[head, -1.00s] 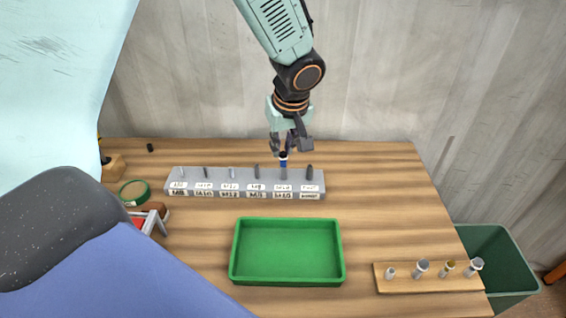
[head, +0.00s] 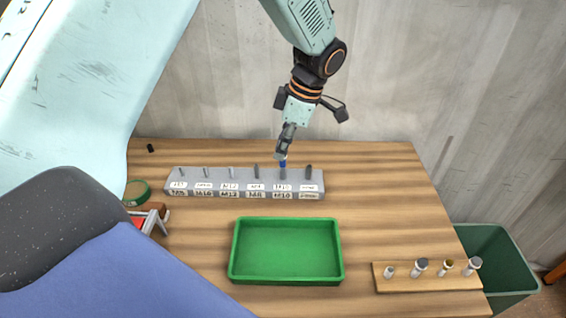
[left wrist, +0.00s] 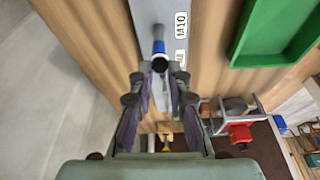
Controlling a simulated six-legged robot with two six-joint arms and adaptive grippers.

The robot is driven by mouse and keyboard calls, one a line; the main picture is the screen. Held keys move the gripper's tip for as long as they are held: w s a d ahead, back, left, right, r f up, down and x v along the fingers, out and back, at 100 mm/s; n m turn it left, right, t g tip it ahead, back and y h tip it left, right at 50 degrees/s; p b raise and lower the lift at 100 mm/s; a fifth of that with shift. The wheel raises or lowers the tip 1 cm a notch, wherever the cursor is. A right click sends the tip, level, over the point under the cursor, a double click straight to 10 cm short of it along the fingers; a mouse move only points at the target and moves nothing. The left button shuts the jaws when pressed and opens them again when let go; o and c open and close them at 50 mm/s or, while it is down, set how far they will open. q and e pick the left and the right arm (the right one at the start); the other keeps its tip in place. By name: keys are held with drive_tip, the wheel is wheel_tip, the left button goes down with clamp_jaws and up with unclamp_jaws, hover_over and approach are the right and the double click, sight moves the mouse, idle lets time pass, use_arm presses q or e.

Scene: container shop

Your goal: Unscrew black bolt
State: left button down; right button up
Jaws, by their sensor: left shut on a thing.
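A grey rack (head: 215,190) with white labels holds a row of small upright bolts. At its M10 place stands an upright piece with a blue band (head: 283,164); its round black end (left wrist: 160,63) shows in the left wrist view. My left gripper (head: 282,152) points down over this piece and is shut on its top, the black end. The fingers hide part of it in the head view. The rack also shows in the left wrist view (left wrist: 165,12). My right gripper is not in view.
An empty green tray (head: 285,250) lies in front of the rack. A wooden strip (head: 435,284) with several capped pieces is at the right, beside a dark green bin (head: 492,255). A small black piece (head: 151,148) lies at the back left. Bare table lies right of the rack.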

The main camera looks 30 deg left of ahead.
use_arm(q)
drive_tip(key=shift+r+p, duration=2.2)
drive_tip(key=shift+r, duration=0.65)
